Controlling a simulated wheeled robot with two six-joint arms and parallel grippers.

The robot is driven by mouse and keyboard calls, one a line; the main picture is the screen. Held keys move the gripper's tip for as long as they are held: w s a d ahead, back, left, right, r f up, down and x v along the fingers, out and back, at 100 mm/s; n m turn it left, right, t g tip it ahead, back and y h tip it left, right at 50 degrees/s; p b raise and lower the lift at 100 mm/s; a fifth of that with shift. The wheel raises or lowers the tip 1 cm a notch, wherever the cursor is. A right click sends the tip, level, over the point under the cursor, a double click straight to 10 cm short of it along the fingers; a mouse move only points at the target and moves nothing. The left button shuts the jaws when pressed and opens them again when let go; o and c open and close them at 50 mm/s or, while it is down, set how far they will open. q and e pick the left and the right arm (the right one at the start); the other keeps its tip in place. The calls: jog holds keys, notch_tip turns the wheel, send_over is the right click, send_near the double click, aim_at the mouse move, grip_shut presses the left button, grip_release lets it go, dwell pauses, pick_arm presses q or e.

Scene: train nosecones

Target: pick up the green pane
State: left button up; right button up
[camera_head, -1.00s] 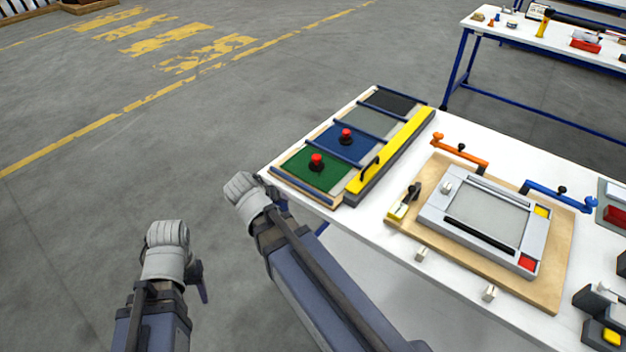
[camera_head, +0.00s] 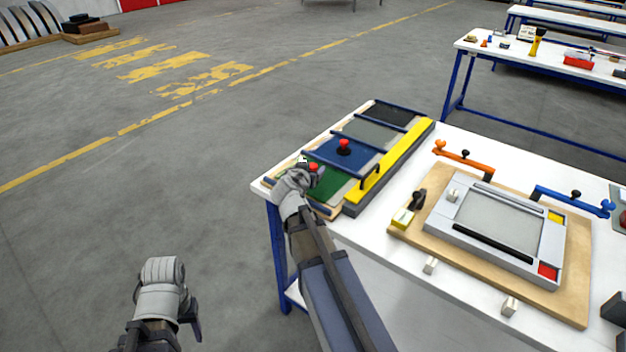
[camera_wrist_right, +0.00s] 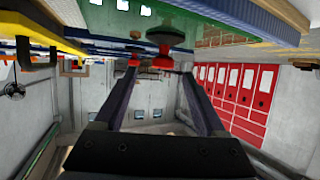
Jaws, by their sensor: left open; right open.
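The green pane (camera_head: 322,186) lies flat in the nearest bay of the rack on the white table, with a red-topped knob (camera_head: 313,168) on it. My right gripper (camera_head: 306,166) is open at this knob and covers part of the pane in the head view. In the right wrist view, the pane (camera_wrist_right: 235,18) is along the top. The knob (camera_wrist_right: 166,52) shows beyond and between the two spread fingers, not clasped. My left gripper (camera_head: 163,272) is open and empty over the floor, far from the table; its fingertips are hard to make out.
A blue pane (camera_head: 347,156) with its own red knob lies directly behind. Grey and black panes follow. A yellow bar (camera_head: 397,163) runs along the rack's right side. A wooden board (camera_head: 420,232) with a grey frame (camera_head: 530,258) and clamps occupies the table to the right.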

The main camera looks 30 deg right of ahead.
aim_at(312, 168)
jog(key=shift+w+d+f, duration=0.15)
jog(key=shift+w+f, duration=0.05)
jog(key=b+x, duration=0.1)
jog(key=x, duration=0.1)
jog(key=b+x, duration=0.1)
jog(key=x, duration=0.1)
jog(key=shift+w+f+b, duration=0.25)
jog(key=shift+f+b, duration=0.05)
jog(key=shift+f, duration=0.05)
jog(key=shift+r, duration=0.1)
grip_shut()
dwell(1.0)
